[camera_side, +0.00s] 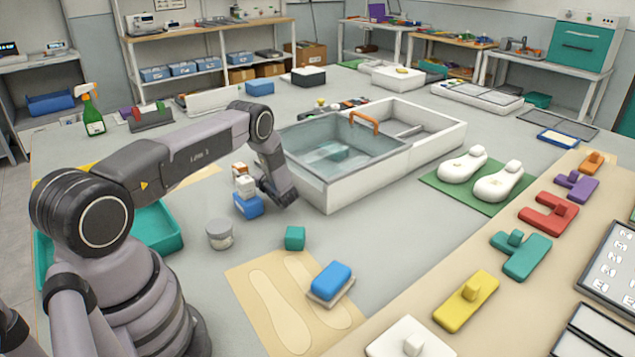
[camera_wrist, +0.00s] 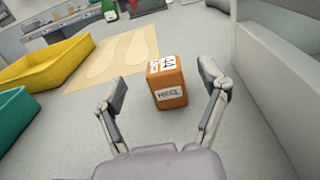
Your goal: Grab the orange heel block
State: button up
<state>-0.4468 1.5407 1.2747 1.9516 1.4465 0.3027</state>
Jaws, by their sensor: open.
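The orange heel block (camera_wrist: 170,88) stands upright on the grey table in the wrist view, with a white "HEEL" label on its front and white markings on top. My gripper (camera_wrist: 164,82) is open and empty. Its two fingers spread to the left and right of the block in the picture, and I see a gap on both sides. The block lies ahead of my palm.
A white-walled water tank (camera_side: 330,196) stands close to the right of my gripper. A blue block (camera_side: 248,206) with pale blocks on it stands close to the left. A grey jar (camera_side: 220,235) and a green cube (camera_side: 295,238) are nearer the camera. A yellow bin (camera_wrist: 50,62) lies left.

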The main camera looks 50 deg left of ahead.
aim_at(243, 168)
jog(key=shift+f, duration=0.4)
jog(key=a, duration=0.5)
jog(key=shift+s+f, duration=0.1)
jog(key=shift+f, duration=0.05)
jog(key=c, duration=1.3)
